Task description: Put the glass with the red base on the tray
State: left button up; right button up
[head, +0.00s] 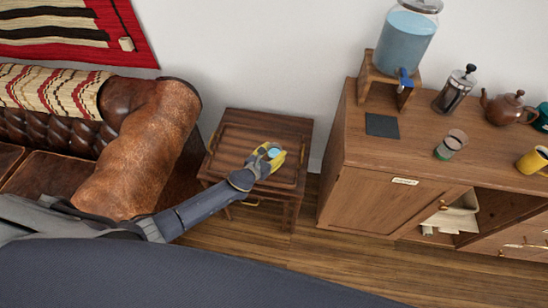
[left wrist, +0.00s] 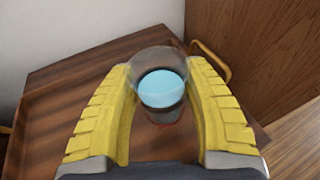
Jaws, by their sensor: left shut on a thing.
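The glass with the red base (left wrist: 163,88) is a clear tumbler with light blue liquid. It stands about upright between the yellow fingers of my left gripper (left wrist: 162,95), which is shut on it. A bit of red shows at its bottom. In the head view the glass (head: 273,152) and my left gripper (head: 269,158) are over the wooden tray (head: 237,139) on a small side table. I cannot tell whether the base touches the tray. The tray also fills much of the left wrist view (left wrist: 75,95). My right gripper is out of view.
A brown leather sofa (head: 150,140) stands left of the side table (head: 292,124). A wooden cabinet (head: 380,180) at right carries a water dispenser (head: 404,42), a French press (head: 455,90), a teapot (head: 508,106), a green-based glass (head: 451,145) and a yellow mug (head: 533,161).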

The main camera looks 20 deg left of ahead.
aim_at(274, 158)
pick_arm(q)
jog(key=shift+f, duration=0.35)
jog(key=shift+w+d+f, duration=0.2)
jog(key=shift+w, duration=0.1)
jog(key=shift+f, duration=0.2)
jog(key=shift+s+a+f, duration=0.1)
jog(key=shift+s+f, duration=0.1)
jog(key=shift+f, duration=0.3)
jog(key=shift+s+a+f, duration=0.1)
jog(key=shift+s+f, duration=0.05)
jog(key=shift+f, duration=0.35)
jog(key=shift+f, duration=0.15)
jog(key=o, duration=1.4)
jog(key=shift+o, duration=0.2)
